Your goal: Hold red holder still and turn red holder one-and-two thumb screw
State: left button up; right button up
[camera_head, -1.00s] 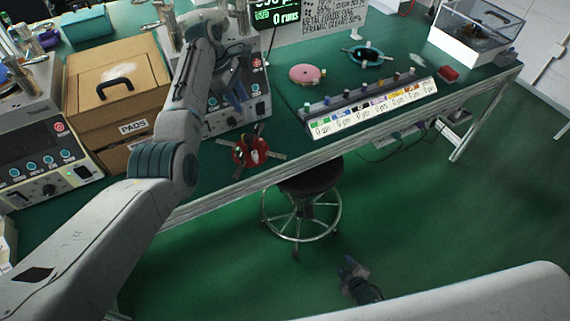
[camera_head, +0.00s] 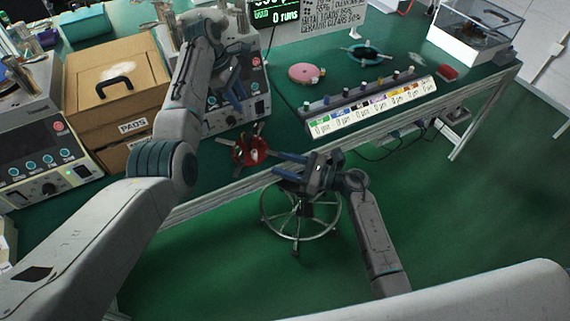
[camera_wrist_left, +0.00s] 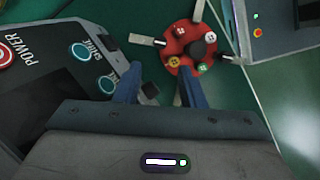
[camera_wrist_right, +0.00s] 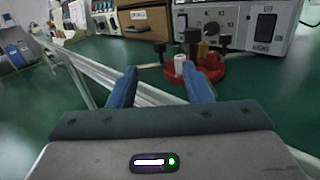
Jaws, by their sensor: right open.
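The red holder (camera_head: 250,152) sits on the green bench near its front edge, with several metal arms sticking out. In the left wrist view the red holder (camera_wrist_left: 188,42) shows coloured buttons and a dark knob on top. In the right wrist view the red holder (camera_wrist_right: 212,72) carries black knobs and a pale cylinder. I cannot tell which knob is the one-and-two thumb screw. My left gripper (camera_head: 238,92) is open and empty, above the bench behind the holder. My right gripper (camera_head: 279,165) is open, just right of the holder, fingers pointing at it, apart from it.
A grey control unit (camera_head: 222,118) stands close behind the holder. A cardboard box (camera_head: 118,75) is at left. A row of coloured labels (camera_head: 372,108), a pink disc (camera_head: 305,73) and a teal ring (camera_head: 363,55) lie to the right. A stool (camera_head: 300,222) stands under the front edge.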

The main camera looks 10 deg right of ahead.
aim_at(251, 141)
jog(key=shift+n, duration=0.4)
jog(key=x, duration=1.1)
jog(key=shift+s+f, duration=0.1)
jog(key=shift+f, duration=0.2)
